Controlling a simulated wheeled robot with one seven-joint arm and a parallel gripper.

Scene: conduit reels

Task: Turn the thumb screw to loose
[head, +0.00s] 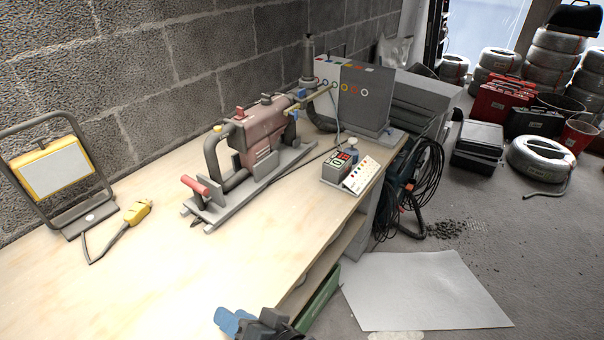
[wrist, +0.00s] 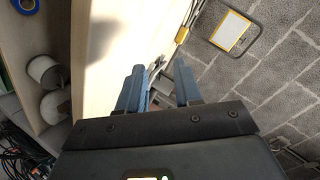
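A reddish-brown machine (head: 262,137) stands on a grey base on the workbench (head: 130,285) in the head view. It carries small yellow knobs, one at its left (head: 217,128), and a blue part (head: 301,92) at its upper right. I cannot tell which part is the thumb screw. A red-handled clamp (head: 195,185) sits at the base's near end. My gripper (head: 232,320) is at the bottom of the head view, near the bench's front edge and well apart from the machine. In the wrist view its two blue fingers (wrist: 160,75) are spread with nothing between them.
A yellow work lamp (head: 52,172) and a yellow plug (head: 137,211) are on the bench's left. A block wall (head: 150,80) is behind. The bench's front half is clear.

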